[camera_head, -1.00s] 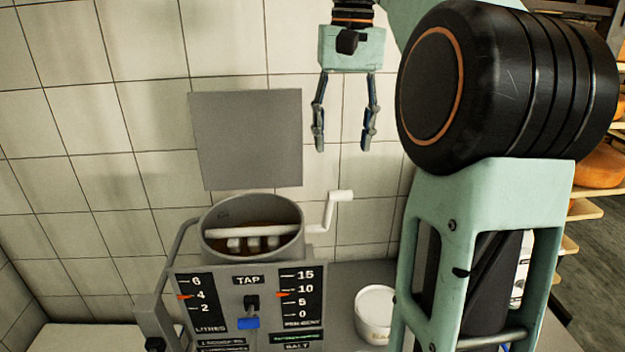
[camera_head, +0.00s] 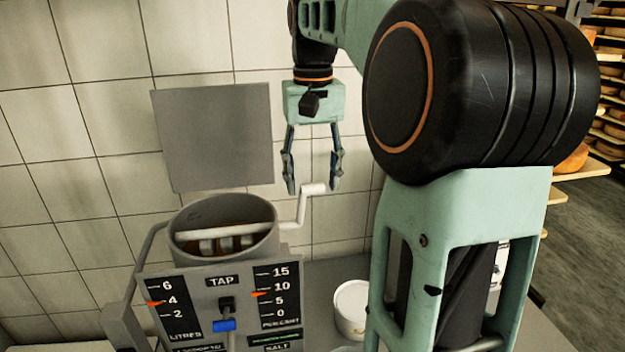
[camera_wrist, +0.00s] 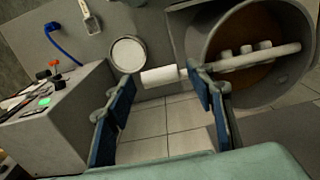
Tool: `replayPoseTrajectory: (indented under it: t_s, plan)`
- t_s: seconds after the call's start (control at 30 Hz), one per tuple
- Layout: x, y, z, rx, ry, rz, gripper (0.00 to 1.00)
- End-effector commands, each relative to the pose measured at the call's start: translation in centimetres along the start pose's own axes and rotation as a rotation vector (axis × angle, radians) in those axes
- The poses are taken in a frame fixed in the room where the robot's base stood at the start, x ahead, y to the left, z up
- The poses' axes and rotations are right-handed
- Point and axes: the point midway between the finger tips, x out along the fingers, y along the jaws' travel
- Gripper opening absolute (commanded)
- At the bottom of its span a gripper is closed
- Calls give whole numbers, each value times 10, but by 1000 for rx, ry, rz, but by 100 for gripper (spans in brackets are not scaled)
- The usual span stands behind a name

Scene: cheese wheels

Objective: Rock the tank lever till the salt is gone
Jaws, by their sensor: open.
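The grey tank (camera_head: 222,212) stands at the lower left in the head view, with brown liquid inside and a white paddle bar (camera_head: 225,236) across it. A white crank lever (camera_head: 301,206) rises from the tank's right side, its short handle at the top. In the wrist view the handle (camera_wrist: 160,77) lies between the finger lines, near the fingertips. My gripper (camera_head: 313,190) is open, pointing down over the handle and apparently not closed on it. The salt gauge (camera_head: 276,292) has its orange pointer between 5 and 10, nearer 10.
A white tub (camera_head: 351,312) stands on the counter right of the tank; it also shows in the wrist view (camera_wrist: 128,54). A blue tap lever (camera_head: 224,325) is on the front panel. A grey plate (camera_head: 213,138) is on the tiled wall behind.

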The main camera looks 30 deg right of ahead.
Motion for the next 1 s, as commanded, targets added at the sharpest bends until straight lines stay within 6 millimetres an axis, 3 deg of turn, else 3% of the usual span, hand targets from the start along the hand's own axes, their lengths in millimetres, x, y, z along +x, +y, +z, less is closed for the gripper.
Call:
replayPoseTrajectory:
  t_s: [0.27,0.7,1.0]
  plan:
    - [1,0,0,0,0,0,48]
    - [1,1,0,2,0,1,0]
    - [-2,1,-3,2,-1,3,0]
